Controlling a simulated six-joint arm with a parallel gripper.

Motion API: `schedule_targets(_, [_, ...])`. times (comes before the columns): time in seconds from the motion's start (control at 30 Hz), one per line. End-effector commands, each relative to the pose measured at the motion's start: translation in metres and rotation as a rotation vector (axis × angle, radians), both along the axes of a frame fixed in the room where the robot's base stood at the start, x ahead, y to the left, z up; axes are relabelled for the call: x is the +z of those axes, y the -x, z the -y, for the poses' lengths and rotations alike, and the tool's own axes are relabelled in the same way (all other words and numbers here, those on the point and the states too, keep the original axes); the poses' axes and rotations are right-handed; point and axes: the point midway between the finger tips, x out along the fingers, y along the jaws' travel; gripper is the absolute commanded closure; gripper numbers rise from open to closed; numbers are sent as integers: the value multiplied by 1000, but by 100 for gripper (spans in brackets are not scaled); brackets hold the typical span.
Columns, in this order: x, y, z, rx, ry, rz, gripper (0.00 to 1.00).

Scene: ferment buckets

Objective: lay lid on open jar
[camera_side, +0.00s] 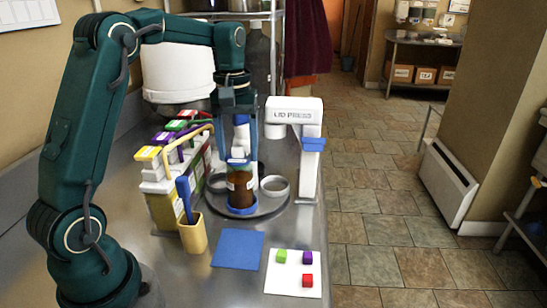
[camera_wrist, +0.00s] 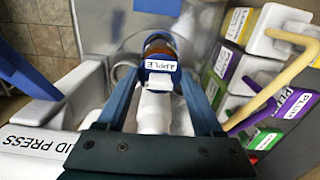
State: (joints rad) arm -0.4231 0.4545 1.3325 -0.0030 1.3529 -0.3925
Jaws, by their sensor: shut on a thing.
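In the side view my gripper (camera_side: 239,150) points down right over the jar. It is shut on a lid (camera_side: 238,161) with blue and white parts, at the jar's mouth. I cannot tell whether the lid touches the rim. The fingers partly hide the jar's mouth.
The white lid press (camera_side: 308,150) stands close on the right. Empty grey rings (camera_side: 274,186) sit on the turntable. Labelled cartons (camera_side: 172,180) with coloured tops and a tan cup (camera_side: 193,234) stand left. A blue mat (camera_side: 238,250) and a white card (camera_side: 293,273) with coloured cubes lie in front.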

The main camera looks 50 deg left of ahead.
Motion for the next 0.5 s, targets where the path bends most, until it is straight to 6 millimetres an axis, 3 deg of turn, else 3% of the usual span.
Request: schedule_targets(0.5, [-4,0,0,0,0,-1,84])
